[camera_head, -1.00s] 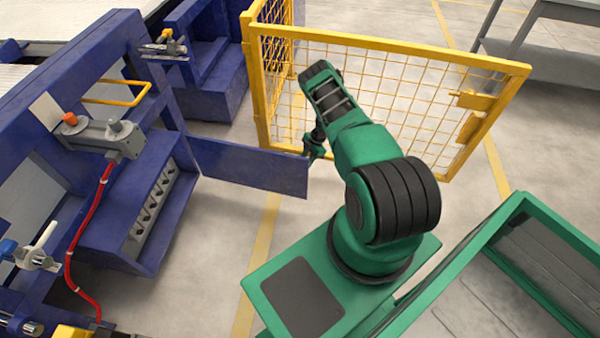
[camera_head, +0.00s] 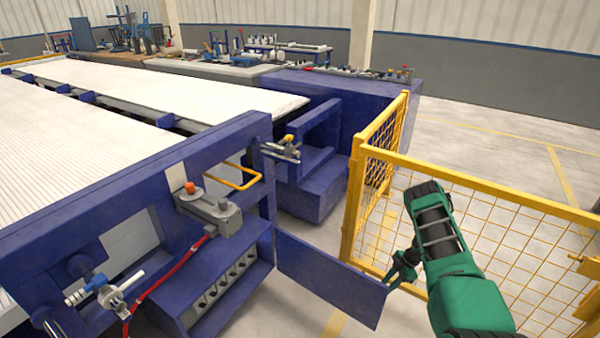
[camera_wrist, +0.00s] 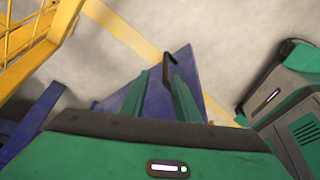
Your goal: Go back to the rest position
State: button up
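My gripper (camera_head: 402,268) hangs at the end of my green and black arm, beside the blue panel and in front of the yellow mesh fence in the head view. In the wrist view my gripper's green fingers (camera_wrist: 160,92) stand apart, with the blue panel seen between and behind them. Long white pipes (camera_head: 80,125) lie side by side on the blue machine at the left, clear of my gripper.
The blue panel (camera_head: 325,280) juts out close to my gripper. The yellow mesh fence (camera_head: 490,215) stands right behind my arm. A blue machine frame (camera_head: 120,190) with a red hose fills the left. Open floor (camera_head: 480,140) lies beyond the fence.

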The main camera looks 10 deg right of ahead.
jog(key=w+d+r+m+h, duration=0.2)
jog(key=r+m, duration=0.2)
jog(key=r, duration=1.2)
jog(key=w+d+r+m+h, duration=0.15)
jog(key=r+m, duration=0.25)
jog(key=r, duration=1.2)
jog(key=s+a+r+m, duration=0.1)
jog(key=s+r+m, duration=0.15)
jog(key=r, duration=0.35)
jog(key=s+a+r+m, duration=0.1)
jog(key=s+r, duration=0.2)
jog(key=r, duration=0.3)
jog(key=s+a+r+m, duration=0.3)
jog(key=s+a+r, duration=0.1)
jog(key=s+r, duration=0.3)
jog(key=s+a+r+m, duration=0.2)
jog(key=s+a+r, duration=0.2)
jog(key=s+r, duration=0.35)
jog(key=s+a+r+m, duration=0.1)
jog(key=s+a+m, duration=0.2)
jog(key=s, duration=0.7)
jog(key=s+a+r+m, duration=0.1)
jog(key=s+a+m, duration=0.2)
jog(key=s+a, duration=0.3)
jog(key=s+h, duration=0.1)
jog(key=s, duration=0.4)
jog(key=shift+r+g, duration=0.35)
jog(key=shift+g, duration=0.05)
